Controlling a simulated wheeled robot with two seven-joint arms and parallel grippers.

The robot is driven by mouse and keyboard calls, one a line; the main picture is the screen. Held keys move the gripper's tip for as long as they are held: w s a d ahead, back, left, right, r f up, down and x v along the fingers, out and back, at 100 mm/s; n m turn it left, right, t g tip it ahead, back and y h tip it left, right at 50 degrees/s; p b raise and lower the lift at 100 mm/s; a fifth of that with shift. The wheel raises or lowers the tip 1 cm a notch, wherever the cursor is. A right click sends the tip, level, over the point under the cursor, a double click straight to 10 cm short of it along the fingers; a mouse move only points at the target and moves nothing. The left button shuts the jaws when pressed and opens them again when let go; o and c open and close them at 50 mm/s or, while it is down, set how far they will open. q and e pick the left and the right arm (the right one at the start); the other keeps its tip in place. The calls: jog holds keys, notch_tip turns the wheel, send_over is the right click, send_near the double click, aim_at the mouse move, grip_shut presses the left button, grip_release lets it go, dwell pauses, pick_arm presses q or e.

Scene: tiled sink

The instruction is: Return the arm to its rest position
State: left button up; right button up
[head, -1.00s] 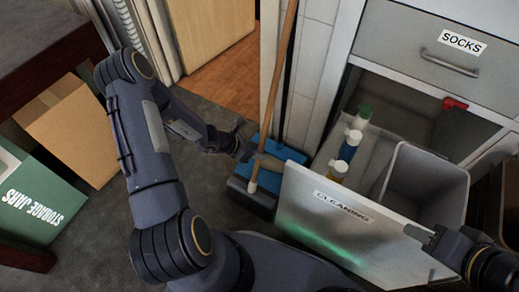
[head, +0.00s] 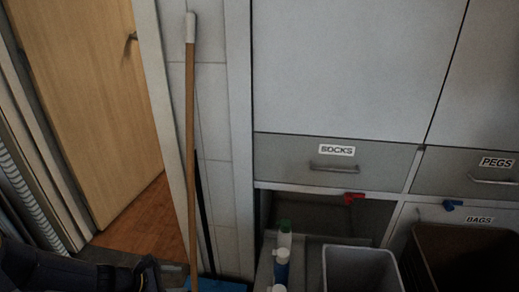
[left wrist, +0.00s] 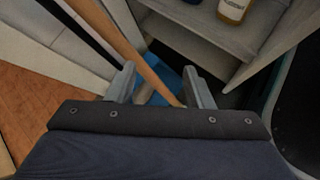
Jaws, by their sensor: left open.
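My left gripper (left wrist: 161,86) shows in the left wrist view, its two fingers apart. A wooden broom handle (left wrist: 134,42) shows beyond them, running diagonally across the gap; I see no grip on it. A blue item (left wrist: 166,78) lies behind the fingers near the floor. My right arm and gripper are in neither current view.
The broom handle (head: 191,140) leans upright by the tiled wall. Bottles (head: 282,256) and a grey bin (head: 362,270) stand at the lower opening under the SOCKS drawer (head: 335,163). A brown bin (head: 455,262) is at right, and a wooden door (head: 80,110) at left.

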pick_arm(q)
jog(key=s+d+r+m, duration=0.3)
jog(key=r+m, duration=0.3)
jog(key=r, duration=0.4)
jog(key=s+r+m+y, duration=0.2)
jog(key=s+r+m, duration=0.2)
jog(key=s+m, duration=0.4)
jog(key=s+r+m+y, duration=0.2)
jog(key=s+r+m, duration=0.35)
jog(key=s, duration=0.45)
notch_tip(320, 180, up, 29)
jog(key=m+p, duration=0.1)
jog(key=p, duration=2.8)
jog(key=shift+d+f+g+p, duration=0.15)
jog(key=shift+d+g+p, duration=0.05)
jog(key=shift+g+p, duration=0.1)
